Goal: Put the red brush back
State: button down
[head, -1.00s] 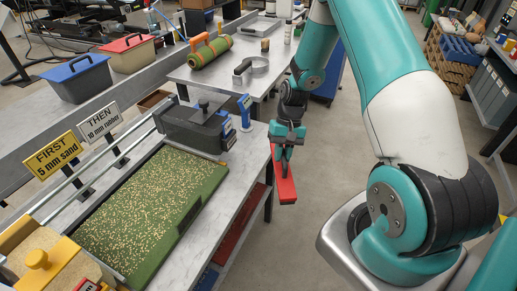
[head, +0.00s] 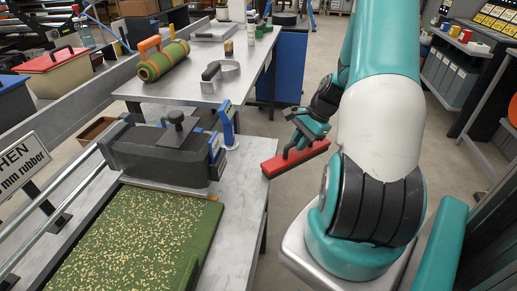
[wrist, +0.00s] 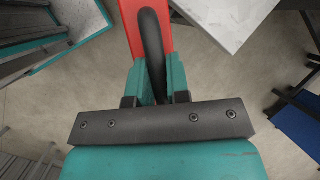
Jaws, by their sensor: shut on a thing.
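The red brush (head: 297,158) is a long red block with a dark curved handle. My gripper (head: 297,138) is shut on that handle and holds the brush in the air, just right of the near table's edge in the head view. In the wrist view the gripper's teal fingers (wrist: 158,80) close around the dark handle (wrist: 153,45), and the red body of the brush (wrist: 131,22) shows beside it. The underside of the brush is hidden.
The near metal table (head: 240,190) carries a turf mat (head: 130,240), a dark hopper (head: 165,150) and a blue tool (head: 228,125). A blue cabinet (head: 290,65) stands behind; floor lies between.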

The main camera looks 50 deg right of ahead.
jog(key=w+a, duration=0.2)
jog(key=a, duration=0.1)
jog(key=w+a+p, duration=0.1)
jog(key=w+a, duration=0.4)
jog(key=a, duration=0.1)
jog(key=shift+w, duration=0.2)
jog(key=shift+f, duration=0.1)
jog(key=shift+f, duration=0.15)
jog(key=c, duration=1.1)
grip_release()
